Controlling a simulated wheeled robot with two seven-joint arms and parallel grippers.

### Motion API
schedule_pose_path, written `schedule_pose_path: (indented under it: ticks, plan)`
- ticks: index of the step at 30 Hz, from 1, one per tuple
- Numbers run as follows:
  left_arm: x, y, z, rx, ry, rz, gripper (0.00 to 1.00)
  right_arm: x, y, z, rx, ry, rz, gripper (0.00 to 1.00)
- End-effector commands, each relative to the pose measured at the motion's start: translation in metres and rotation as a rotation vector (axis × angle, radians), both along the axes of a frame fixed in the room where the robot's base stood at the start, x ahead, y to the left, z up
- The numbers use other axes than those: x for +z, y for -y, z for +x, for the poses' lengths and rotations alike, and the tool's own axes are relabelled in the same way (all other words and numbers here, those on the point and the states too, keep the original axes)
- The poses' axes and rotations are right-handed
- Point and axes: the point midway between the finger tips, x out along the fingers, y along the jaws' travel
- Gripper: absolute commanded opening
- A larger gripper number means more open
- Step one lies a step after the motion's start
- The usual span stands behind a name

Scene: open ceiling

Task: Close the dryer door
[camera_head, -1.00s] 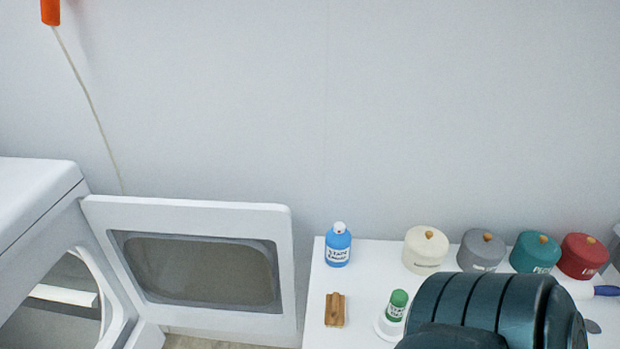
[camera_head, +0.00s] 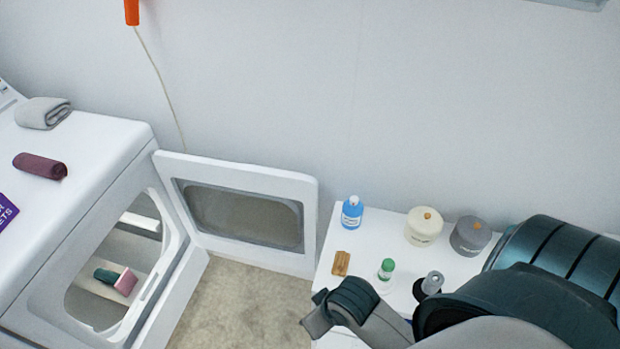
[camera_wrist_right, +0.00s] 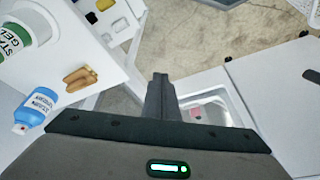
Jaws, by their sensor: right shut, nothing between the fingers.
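The dryer (camera_head: 95,215) stands at the left in the head view, with its front opening exposed. Its white door (camera_head: 235,176), with a grey window, stands wide open, swung out toward the right near the back wall. My right gripper (camera_head: 312,322) is low in the head view, to the right of and nearer than the door, apart from it in the picture. In the right wrist view its fingers (camera_wrist_right: 160,85) are together and empty. White dryer parts show beyond them there; the door itself is hard to pick out. My left gripper is not in view.
A white table (camera_head: 325,262) at the right holds a blue bottle (camera_head: 352,213), a wooden piece (camera_head: 341,263), a green-labelled bottle (camera_head: 386,270) and lidded jars (camera_head: 424,226). A pink-and-green brush (camera_head: 122,281) lies inside the dryer. Bare floor (camera_head: 235,305) lies between dryer and table.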

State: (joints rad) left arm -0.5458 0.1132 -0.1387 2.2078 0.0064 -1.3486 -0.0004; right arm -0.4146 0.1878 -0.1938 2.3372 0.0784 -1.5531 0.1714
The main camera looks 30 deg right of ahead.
Motion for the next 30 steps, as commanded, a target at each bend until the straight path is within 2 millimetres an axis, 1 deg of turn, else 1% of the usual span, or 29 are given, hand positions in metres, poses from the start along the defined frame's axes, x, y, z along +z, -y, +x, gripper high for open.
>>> schedule_pose_path:
  ticks: [1, 2, 3, 5, 6, 8, 9, 14, 15, 17, 18, 21, 24, 26, 27, 30]
  plan:
    - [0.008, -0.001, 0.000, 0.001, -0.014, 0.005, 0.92, 0.023, 0.002, 0.013, -0.009, -0.001, 0.000, 0.00]
    - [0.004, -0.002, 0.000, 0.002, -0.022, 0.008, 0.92, 0.029, 0.002, 0.021, -0.018, -0.005, 0.001, 0.00]
    - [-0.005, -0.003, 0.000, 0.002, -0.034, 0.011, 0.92, 0.035, 0.003, 0.033, -0.035, -0.011, 0.004, 0.00]
    - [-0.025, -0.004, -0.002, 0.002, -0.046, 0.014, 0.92, 0.038, 0.004, 0.050, -0.060, -0.020, 0.009, 0.00]
    - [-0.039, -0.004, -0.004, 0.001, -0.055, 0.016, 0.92, 0.039, 0.006, 0.062, -0.077, -0.027, 0.011, 0.00]
    - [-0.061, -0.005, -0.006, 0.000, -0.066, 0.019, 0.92, 0.040, 0.009, 0.079, -0.106, -0.033, 0.013, 0.00]
    - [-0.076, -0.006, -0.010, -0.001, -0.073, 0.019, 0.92, 0.041, 0.011, 0.091, -0.127, -0.037, 0.014, 0.00]
    - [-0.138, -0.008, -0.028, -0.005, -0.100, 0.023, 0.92, 0.046, 0.026, 0.142, -0.222, -0.052, 0.009, 0.00]
    - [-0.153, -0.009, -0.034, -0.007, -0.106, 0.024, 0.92, 0.048, 0.031, 0.155, -0.250, -0.054, 0.007, 0.00]
    - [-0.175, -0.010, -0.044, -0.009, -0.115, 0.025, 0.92, 0.052, 0.039, 0.174, -0.293, -0.057, 0.002, 0.00]
    - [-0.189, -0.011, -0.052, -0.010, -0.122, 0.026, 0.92, 0.055, 0.046, 0.186, -0.324, -0.059, -0.001, 0.00]
    - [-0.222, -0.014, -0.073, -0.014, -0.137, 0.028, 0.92, 0.066, 0.065, 0.217, -0.408, -0.061, -0.013, 0.00]
    - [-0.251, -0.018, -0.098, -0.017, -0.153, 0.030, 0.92, 0.080, 0.086, 0.248, -0.501, -0.058, -0.023, 0.00]
    - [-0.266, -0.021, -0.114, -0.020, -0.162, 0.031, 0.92, 0.090, 0.101, 0.266, -0.561, -0.054, -0.029, 0.00]
    - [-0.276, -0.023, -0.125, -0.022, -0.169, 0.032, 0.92, 0.098, 0.111, 0.277, -0.603, -0.050, -0.033, 0.00]
    - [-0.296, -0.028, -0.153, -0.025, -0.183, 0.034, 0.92, 0.118, 0.137, 0.303, -0.711, -0.041, -0.040, 0.00]
